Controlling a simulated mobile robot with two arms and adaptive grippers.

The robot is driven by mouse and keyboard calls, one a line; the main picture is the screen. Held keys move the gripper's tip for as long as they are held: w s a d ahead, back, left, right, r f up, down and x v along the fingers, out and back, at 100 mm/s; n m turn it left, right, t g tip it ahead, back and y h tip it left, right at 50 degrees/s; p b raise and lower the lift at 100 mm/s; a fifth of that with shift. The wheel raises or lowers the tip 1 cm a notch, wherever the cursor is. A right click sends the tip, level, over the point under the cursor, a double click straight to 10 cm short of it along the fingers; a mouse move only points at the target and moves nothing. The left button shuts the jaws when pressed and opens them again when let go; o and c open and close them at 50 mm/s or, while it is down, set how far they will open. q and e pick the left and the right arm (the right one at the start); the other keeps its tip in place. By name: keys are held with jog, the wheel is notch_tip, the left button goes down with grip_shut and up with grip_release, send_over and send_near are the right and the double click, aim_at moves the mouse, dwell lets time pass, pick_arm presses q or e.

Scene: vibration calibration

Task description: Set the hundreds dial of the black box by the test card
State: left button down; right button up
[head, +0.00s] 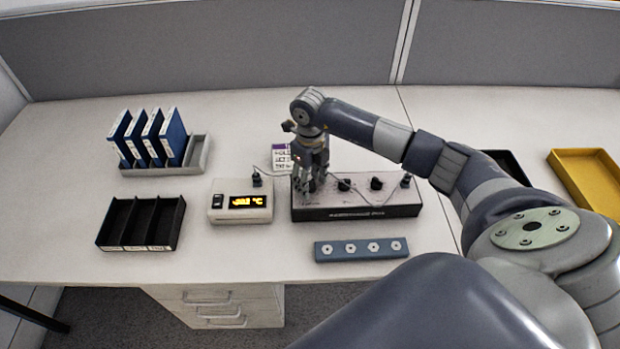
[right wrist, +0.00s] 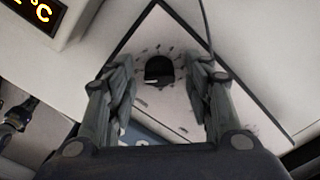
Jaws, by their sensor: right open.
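The black box (head: 356,211) stands on the desk with a row of black dials on its light top, including a middle dial (head: 344,185) and a right dial (head: 376,184). My right gripper (head: 308,186) points down over the box's left end. It is open; in the right wrist view one black dial (right wrist: 158,69) with a pale mark shows between its fingers, apart from them as far as I can see. The test card (head: 281,157), white with a purple top, stands behind the box, partly hidden by my gripper. My left gripper is out of view.
A white meter (head: 241,214) with a lit °C display sits close left of the box, with a cable. A blue strip with several round sockets (head: 324,251) lies in front. A black tray (head: 111,229), blue binders (head: 172,137) and a yellow tray (head: 587,170) stand farther away.

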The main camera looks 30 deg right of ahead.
jog(key=shift+c, duration=0.2)
jog(key=c, duration=1)
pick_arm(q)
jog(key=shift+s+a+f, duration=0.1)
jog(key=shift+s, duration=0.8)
pick_arm(e)
jog(key=shift+c, duration=0.2)
jog(key=shift+m, duration=0.3)
jog(key=m, duration=0.5)
jog(key=shift+r, duration=0.1)
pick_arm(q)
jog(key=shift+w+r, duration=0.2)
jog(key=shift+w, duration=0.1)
pick_arm(e)
jog(key=m, duration=0.6)
jog(key=shift+m, duration=0.3)
jog(key=o, duration=1.1)
